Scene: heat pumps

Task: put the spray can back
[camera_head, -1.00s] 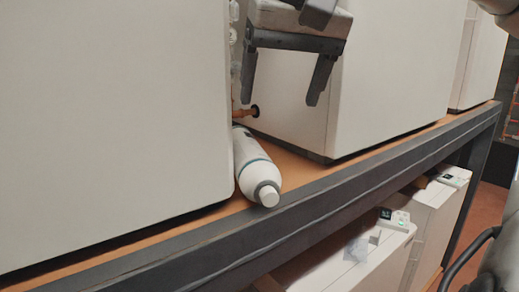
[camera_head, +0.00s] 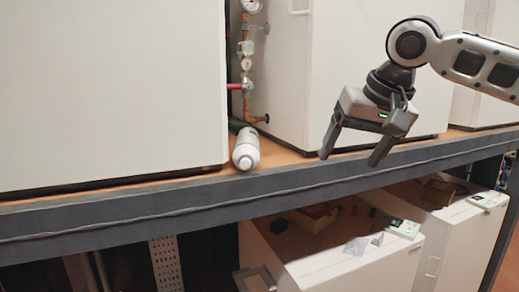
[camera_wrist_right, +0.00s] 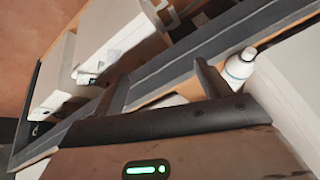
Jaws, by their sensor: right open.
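The white spray can (camera_head: 246,149) lies on its side on the wooden shelf, in the gap between two large white units, with its capped end toward the shelf's front edge. It also shows in the right wrist view (camera_wrist_right: 240,66), beyond one fingertip. My right gripper (camera_head: 350,154) is open and empty, to the right of the can and apart from it, in front of the right white unit. In the right wrist view its two fingers (camera_wrist_right: 158,85) are spread with nothing between them. My left gripper is not in view.
Large white units (camera_head: 110,95) and (camera_head: 340,70) stand on either side of the can. Pipes with gauges (camera_head: 246,65) rise behind it. A dark metal beam (camera_head: 150,209) runs along the shelf's front. Smaller white units (camera_head: 350,265) stand on the level below.

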